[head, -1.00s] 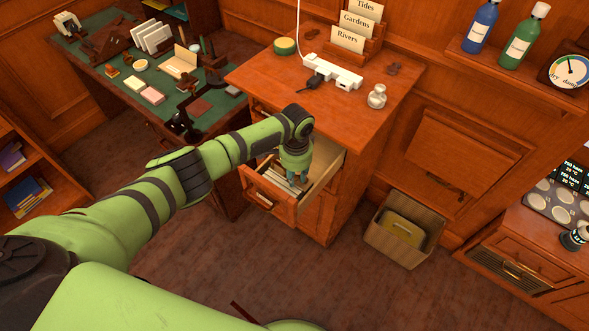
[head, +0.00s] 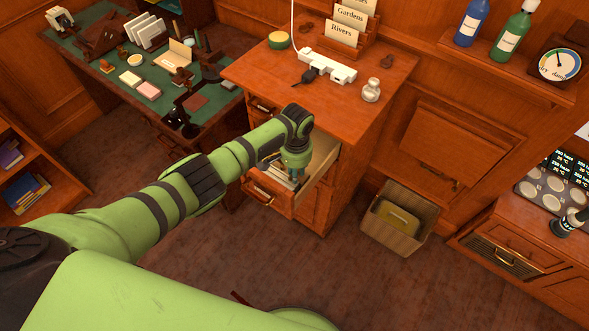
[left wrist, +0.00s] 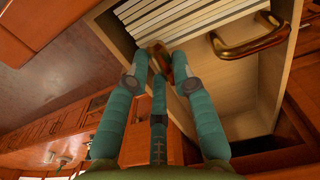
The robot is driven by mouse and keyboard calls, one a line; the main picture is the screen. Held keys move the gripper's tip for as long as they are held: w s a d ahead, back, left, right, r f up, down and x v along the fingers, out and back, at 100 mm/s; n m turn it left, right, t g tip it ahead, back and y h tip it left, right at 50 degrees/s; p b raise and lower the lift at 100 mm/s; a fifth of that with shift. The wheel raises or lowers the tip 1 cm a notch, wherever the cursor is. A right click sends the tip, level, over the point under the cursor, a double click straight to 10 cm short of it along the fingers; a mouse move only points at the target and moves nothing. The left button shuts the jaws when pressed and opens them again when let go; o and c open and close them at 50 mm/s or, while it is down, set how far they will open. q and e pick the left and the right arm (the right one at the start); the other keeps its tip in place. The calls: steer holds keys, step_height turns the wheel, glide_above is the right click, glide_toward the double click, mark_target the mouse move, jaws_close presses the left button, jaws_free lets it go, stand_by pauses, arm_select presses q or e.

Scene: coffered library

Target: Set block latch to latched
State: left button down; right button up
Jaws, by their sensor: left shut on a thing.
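An open wooden drawer (head: 318,182) with upright files inside juts from the desk pedestal. In the left wrist view, pale files (left wrist: 190,25) stand in a row in the drawer, beside a light wooden block face (left wrist: 228,72) with a curved brass handle (left wrist: 250,38). My left gripper (head: 295,174) reaches down into the drawer. In the left wrist view, its teal fingers (left wrist: 163,62) are shut on a small brass piece (left wrist: 180,68), seemingly the block latch, left of the handle. The fingertips partly hide it, and its setting cannot be read. My right gripper is not in view.
The desk top (head: 275,75) above the drawer holds a white power strip (head: 328,66) and a small glass bottle (head: 371,90). A bin (head: 399,218) stands on the floor to the right. The floor in front of the drawer is clear.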

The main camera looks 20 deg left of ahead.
mark_target(299, 181)
arm_select(q)
steer(key=shift+s+d+f, duration=0.1)
steer(key=shift+d, duration=0.3)
steer(key=c, duration=1)
jaws_free()
steer(key=shift+w+a+r, duration=0.15)
steer(key=shift+w+r, duration=0.05)
steer(key=shift+r, duration=0.3)
step_height(299, 181, up, 11)
steer(key=shift+d, duration=0.2)
